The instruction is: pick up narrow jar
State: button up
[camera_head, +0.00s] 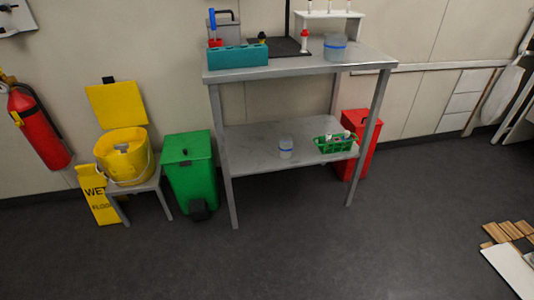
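Two clear jars with blue bands are in view on a grey metal table (300,71). The narrower, smaller-looking jar (286,148) stands upright on the middle of the lower shelf (250,149). The wider jar (335,47) stands on the tabletop near its front right. My gripper is not in this view, so its distance from either jar cannot be told.
A green basket (335,146) with small items is right of the narrow jar. A teal rack (238,56) sits on the tabletop. Green bin (190,175), red bin (357,143) and yellow bucket (123,160) flank the table. Wooden slats (510,232) lie right. Front floor is clear.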

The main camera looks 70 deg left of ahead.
aim_at(286, 141)
jog(key=u, duration=2.75)
